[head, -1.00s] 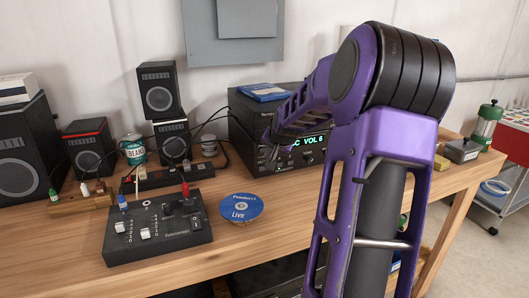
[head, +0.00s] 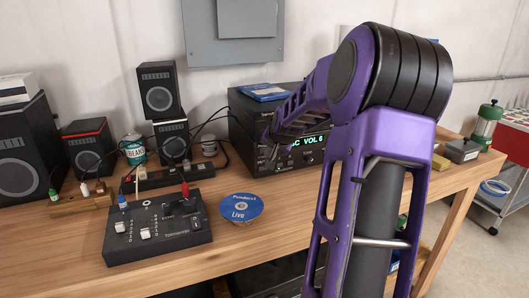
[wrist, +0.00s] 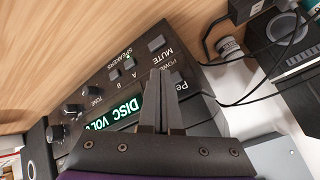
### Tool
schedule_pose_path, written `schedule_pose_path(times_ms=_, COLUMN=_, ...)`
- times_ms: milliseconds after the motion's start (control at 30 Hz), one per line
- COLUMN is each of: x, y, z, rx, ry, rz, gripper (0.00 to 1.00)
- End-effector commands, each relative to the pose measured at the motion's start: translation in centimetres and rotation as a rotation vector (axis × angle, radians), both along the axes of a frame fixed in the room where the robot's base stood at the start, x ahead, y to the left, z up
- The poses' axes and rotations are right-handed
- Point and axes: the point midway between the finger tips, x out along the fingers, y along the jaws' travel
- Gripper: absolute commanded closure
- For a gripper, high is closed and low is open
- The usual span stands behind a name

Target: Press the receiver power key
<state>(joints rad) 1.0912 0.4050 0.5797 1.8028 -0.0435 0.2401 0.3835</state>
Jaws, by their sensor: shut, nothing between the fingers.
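The receiver (head: 243,132) is a black box at the back of the bench, with a lit green display reading "VOL 6" (head: 312,141). In the wrist view, its front panel (wrist: 98,99) shows the display (wrist: 115,115), a mute key (wrist: 156,42) and a "POWER" label by the fingers. The power key itself cannot be made out; the fingers seem to cover it. My gripper (wrist: 164,72) is shut and empty, its tips over the panel beside that label. I cannot tell whether they touch. In the head view, my gripper (head: 272,150) is at the receiver's left front, partly hidden by my arm.
Speaker keys (wrist: 117,73) and knobs (wrist: 73,109) lie along the panel. A small black mixer (head: 158,230) and a blue disc (head: 241,208) sit on the bench in front. Speakers (head: 158,90), a can (head: 134,150) and cables stand to the left.

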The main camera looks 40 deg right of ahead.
Motion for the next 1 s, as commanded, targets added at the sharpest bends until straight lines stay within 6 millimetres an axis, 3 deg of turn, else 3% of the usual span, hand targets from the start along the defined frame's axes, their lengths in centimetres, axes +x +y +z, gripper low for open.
schedule_pose_path(times_ms=1000, x=1.18, y=-0.27, z=0.01, rx=0.0, ry=0.0, rz=0.0, gripper=1.0)
